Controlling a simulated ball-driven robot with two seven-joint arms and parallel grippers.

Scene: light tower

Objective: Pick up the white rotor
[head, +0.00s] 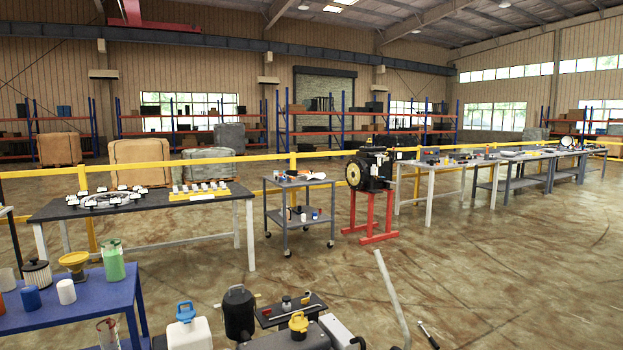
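I cannot pick out a white rotor for certain at this distance. On the dark-topped table (60,210) at the left, several small white pieces (115,195) sit in a ring-like layout. Beside them, several more white pieces stand in a row on a yellow tray (201,196). They are too small to tell apart. Neither of my grippers shows in the head view.
A blue table (80,308) with containers stands at the near left. Canisters and tools crowd the near middle. A wheeled grey cart (303,218) and an engine on a red stand (373,222) stand beyond. Open floor lies to the right.

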